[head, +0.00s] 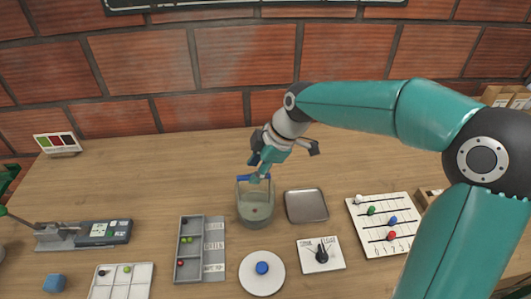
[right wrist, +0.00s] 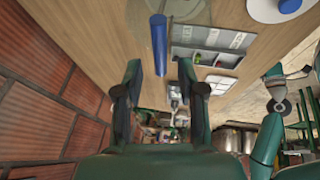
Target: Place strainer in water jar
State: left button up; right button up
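The water jar (head: 256,212) is a grey-green, see-through vessel standing on the table in the head view. The strainer shows as a blue handle (head: 243,178) on upright side bars at the jar's mouth. I cannot tell how deep its lower part sits. My right gripper (head: 262,172) is directly above the jar, pointing down at the handle. In the right wrist view its fingers (right wrist: 160,66) are apart, with the blue handle (right wrist: 158,40) at the tips and a gap on both sides. My left arm shows partly in the right wrist view; its fingers are unclear.
A square grey tray (head: 306,206) stands close right of the jar. A compartment tray (head: 188,268), a white disc with a blue knob (head: 262,268), a dial plate (head: 321,257) and a slider board (head: 380,246) lie around. The table behind the jar is clear.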

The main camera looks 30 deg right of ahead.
jog(key=v, duration=0.7)
jog(key=shift+r, duration=0.25)
jog(key=shift+s, duration=0.15)
